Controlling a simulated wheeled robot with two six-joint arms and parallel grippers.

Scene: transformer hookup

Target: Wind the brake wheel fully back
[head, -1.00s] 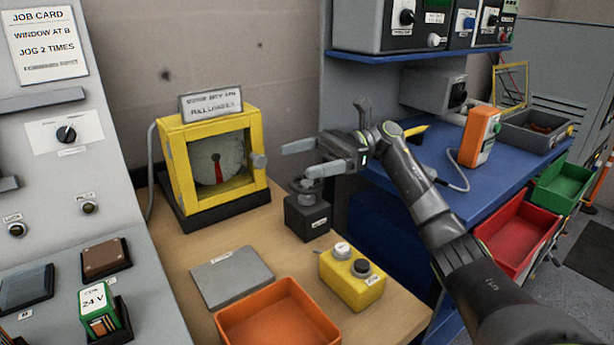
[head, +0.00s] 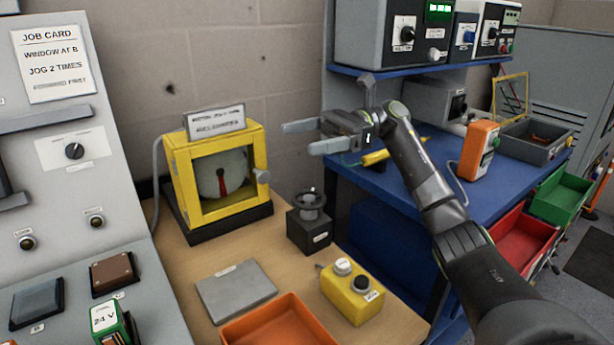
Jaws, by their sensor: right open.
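The brake wheel (head: 311,203) is a small dark handwheel on top of a black block (head: 310,233) on the wooden bench. My right gripper (head: 298,137) is open and empty, above the wheel and apart from it, with its fingers pointing left. The yellow-framed box (head: 262,190) stands left of the wheel, with a round dial (head: 221,174) and a red pointer behind its window. My left gripper is not in view.
A yellow two-button box (head: 352,294), a grey plate (head: 236,290) and an orange tray (head: 290,312) lie on the bench in front. A blue workbench (head: 476,196) stands at right, holding an orange handheld device (head: 478,150). A grey control panel (head: 60,200) fills the left.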

